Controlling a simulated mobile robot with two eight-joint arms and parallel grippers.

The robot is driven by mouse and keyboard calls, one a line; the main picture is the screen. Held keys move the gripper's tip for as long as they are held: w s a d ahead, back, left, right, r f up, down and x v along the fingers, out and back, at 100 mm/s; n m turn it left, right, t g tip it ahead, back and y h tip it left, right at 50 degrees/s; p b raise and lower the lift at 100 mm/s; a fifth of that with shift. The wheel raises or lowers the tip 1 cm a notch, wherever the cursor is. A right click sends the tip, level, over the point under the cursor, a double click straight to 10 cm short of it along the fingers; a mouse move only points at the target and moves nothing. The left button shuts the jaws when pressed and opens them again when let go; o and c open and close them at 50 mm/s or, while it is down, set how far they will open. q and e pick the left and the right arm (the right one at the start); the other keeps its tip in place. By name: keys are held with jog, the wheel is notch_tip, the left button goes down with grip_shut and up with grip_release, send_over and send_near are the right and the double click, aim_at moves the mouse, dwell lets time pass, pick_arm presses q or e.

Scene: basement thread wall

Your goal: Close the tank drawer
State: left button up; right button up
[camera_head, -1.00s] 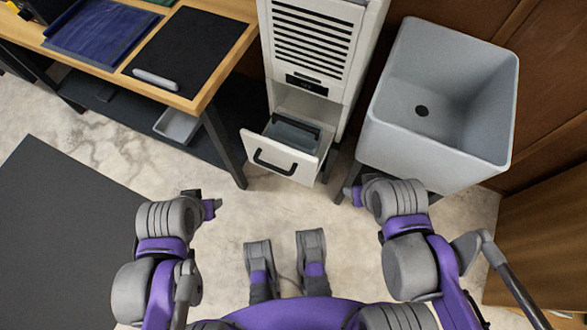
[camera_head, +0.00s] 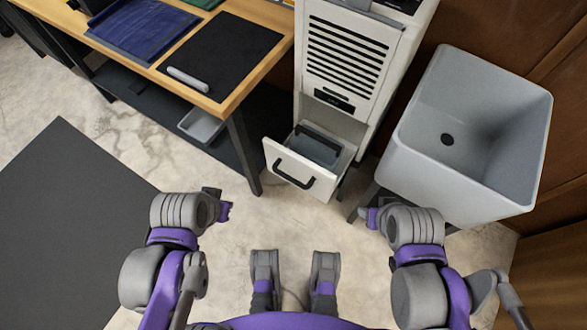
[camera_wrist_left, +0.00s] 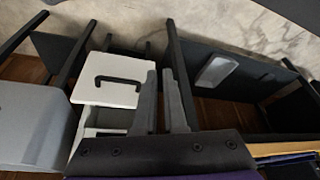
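The tank drawer (camera_head: 300,170) is pulled out from the bottom of the white tall unit (camera_head: 350,50). Its white front has a black bar handle, and a grey tank (camera_head: 316,147) sits inside. In the left wrist view, the drawer front (camera_wrist_left: 105,92) shows left of my fingers. My left gripper (camera_head: 226,208) is left of and nearer than the drawer, not touching it; in the wrist view its fingers (camera_wrist_left: 160,78) stand a little apart with nothing between them. My right gripper (camera_head: 370,214) is right of and nearer than the drawer; its fingers are too small to judge.
A grey sink basin (camera_head: 465,130) on dark legs stands right of the unit. A wooden table (camera_head: 243,88) with a low shelf and a tray (camera_head: 201,125) stands on the left. A dark mat (camera_head: 70,220) lies at left. Bare floor lies before the drawer.

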pick_arm(q)
jog(key=w+d+m+h, duration=0.1)
jog(key=m, duration=0.2)
jog(key=w+d+m, duration=0.1)
jog(key=m, duration=0.2)
jog(key=w+d+m+g+h, duration=0.1)
jog(key=w+m, duration=0.1)
jog(key=shift+f+m+h+b, duration=0.15)
jog(key=shift+m+h+b, duration=0.15)
jog(key=shift+m+b, duration=0.1)
grip_shut()
jog(key=m+h+b, duration=0.4)
jog(key=m+b, duration=0.1)
jog(key=m, duration=0.7)
send_near(299, 165)
notch_tip(299, 165, down, 4)
jog(key=s, duration=0.2)
jog(key=w+d, duration=0.2)
jog(key=shift+w+d+g, duration=0.15)
jog(key=shift+w+g, duration=0.2)
jog(key=shift+g, duration=0.05)
jog(key=shift+w+d+r+b, duration=0.2)
jog(key=shift+w+d+b, duration=0.05)
jog(key=shift+w+b, duration=0.1)
jog(key=shift+w, duration=0.1)
